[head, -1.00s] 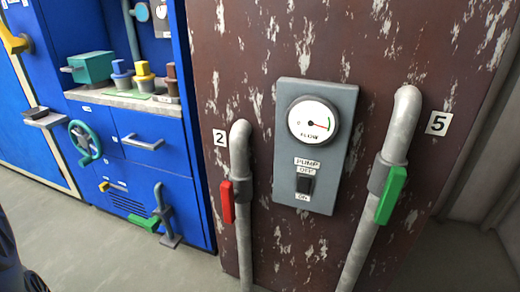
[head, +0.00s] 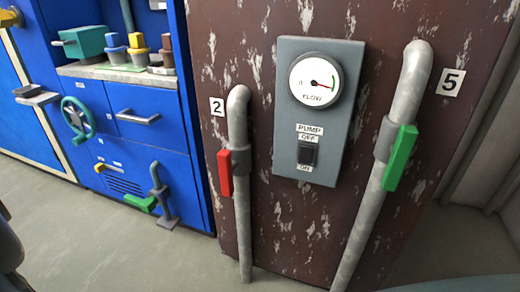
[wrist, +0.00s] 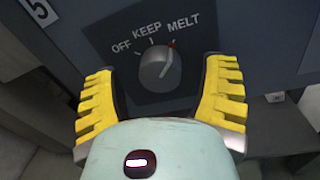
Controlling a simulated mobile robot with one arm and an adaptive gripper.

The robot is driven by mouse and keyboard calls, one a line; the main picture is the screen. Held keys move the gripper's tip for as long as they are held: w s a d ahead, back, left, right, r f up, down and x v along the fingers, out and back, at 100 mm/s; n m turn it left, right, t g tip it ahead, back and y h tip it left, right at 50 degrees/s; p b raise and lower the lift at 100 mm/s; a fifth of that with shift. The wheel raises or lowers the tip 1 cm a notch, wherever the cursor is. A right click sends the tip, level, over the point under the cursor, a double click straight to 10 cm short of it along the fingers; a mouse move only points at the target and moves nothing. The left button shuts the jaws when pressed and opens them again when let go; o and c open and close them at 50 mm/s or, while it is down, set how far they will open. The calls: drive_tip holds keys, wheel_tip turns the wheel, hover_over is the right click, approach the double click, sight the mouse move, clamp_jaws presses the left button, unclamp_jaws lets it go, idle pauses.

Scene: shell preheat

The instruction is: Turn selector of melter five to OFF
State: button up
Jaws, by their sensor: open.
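The selector (wrist: 159,68) is a round grey knob on a dark panel in the wrist view. Marks around it read OFF, KEEP and MELT, and its red-tipped pointer is at MELT. A plate with a 5 (wrist: 38,10) is at the upper left of the same view, partly cut off. My gripper (wrist: 163,72) is open, with one yellow-padded finger to the left of the knob and one to the right. Neither finger visibly touches the knob; the depth between them is hard to tell. The head view shows neither the selector nor my gripper.
In the head view, a rusty brown panel carries a grey pump box (head: 340,125) with a flow gauge. Pipe 2 with a red handle (head: 225,172) and pipe 5 with a green handle (head: 401,158) flank it.

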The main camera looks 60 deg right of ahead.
drive_tip(key=c, duration=1.2)
